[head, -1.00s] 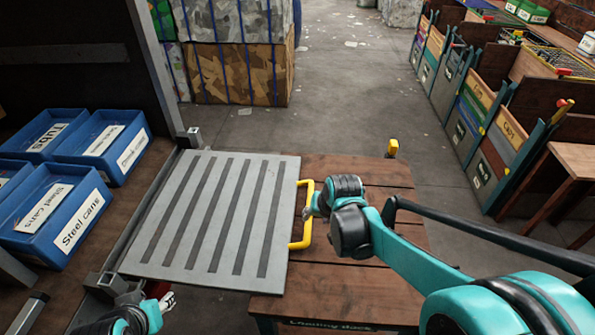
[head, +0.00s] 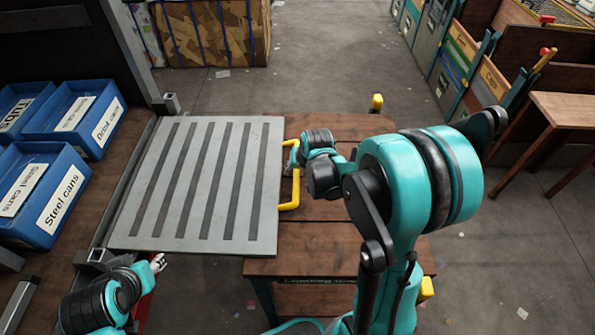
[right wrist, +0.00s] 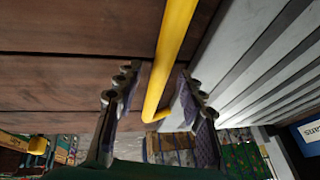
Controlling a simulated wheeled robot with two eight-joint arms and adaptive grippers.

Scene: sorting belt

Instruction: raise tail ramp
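The tail ramp (head: 200,185) is a grey plate with dark strips, lying flat from the truck bed's edge onto the wooden dock in the head view. A yellow bar handle (head: 290,205) is fixed along its right edge. My right gripper (head: 292,158) is at this handle. In the right wrist view the yellow handle (right wrist: 172,50) runs between the two fingers of the right gripper (right wrist: 157,85), which stand apart with gaps on both sides. My left gripper (head: 158,263) is near the ramp's front left corner; its fingers are too small to read.
The wooden loading dock (head: 325,240) lies under and right of the ramp. Blue labelled bins (head: 50,200) stand on the truck bed at left. A cardboard bale (head: 215,35) stands at the back.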

